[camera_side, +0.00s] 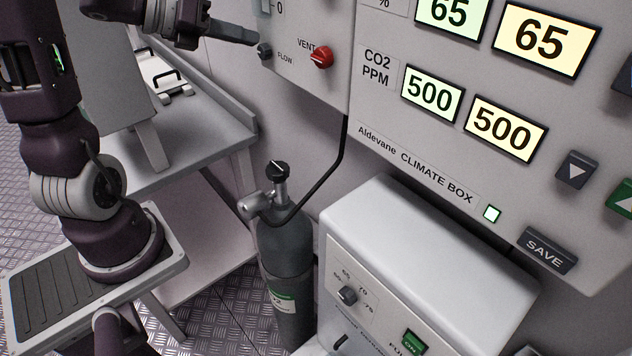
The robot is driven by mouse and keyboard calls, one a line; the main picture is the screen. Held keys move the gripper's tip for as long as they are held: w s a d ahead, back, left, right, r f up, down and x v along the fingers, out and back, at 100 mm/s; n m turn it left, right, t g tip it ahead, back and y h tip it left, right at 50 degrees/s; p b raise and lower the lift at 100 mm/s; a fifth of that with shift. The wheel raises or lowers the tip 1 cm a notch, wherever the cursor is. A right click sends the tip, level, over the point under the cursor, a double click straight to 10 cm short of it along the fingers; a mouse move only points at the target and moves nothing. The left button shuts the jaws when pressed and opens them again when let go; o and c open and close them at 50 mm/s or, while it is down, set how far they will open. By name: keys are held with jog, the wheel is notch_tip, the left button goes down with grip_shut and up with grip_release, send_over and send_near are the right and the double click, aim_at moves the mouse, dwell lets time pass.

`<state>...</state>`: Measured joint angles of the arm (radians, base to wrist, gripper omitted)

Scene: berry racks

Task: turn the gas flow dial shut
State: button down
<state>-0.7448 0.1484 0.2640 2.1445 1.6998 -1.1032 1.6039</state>
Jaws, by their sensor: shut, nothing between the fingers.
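The gas flow dial (265,52) is a small dark knob beside the word FLOW on the light grey wall panel, at the upper middle of the side view. My gripper (254,38) comes in from the upper left with its dark fingers shut and empty. Its fingertips are just above and left of the dial in the picture. I cannot tell whether they touch it. The dial's pointer mark is too small to read. A scale with a 0 shows above it, cut off by the frame's top edge.
A red VENT knob (322,57) sits right of the dial. A grey gas cylinder (287,270) with a black-topped valve (278,170) and hose stands below. The climate box panel (400,150) fills the right. A white unit (420,240) stands front right; a grey bench (195,140) is left.

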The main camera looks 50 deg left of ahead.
jog(key=shift+a+r, duration=0.15)
jog(key=shift+a, duration=0.05)
jog(key=shift+s, duration=0.3)
jog(key=s, duration=0.5)
jog(key=shift+s, duration=0.2)
jog(key=shift+d+r, duration=0.1)
jog(key=shift+w+d+r, duration=0.1)
jog(key=shift+w+d, duration=0.3)
jog(key=shift+w, duration=0.6)
jog(key=shift+w+d+r, duration=0.15)
jog(key=shift+w+d, duration=0.2)
jog(key=shift+w, duration=0.7)
jog(key=shift+w+d+r, duration=0.1)
jog(key=shift+w+d, duration=0.3)
jog(key=shift+w, duration=0.6)
jog(key=shift+f, duration=0.15)
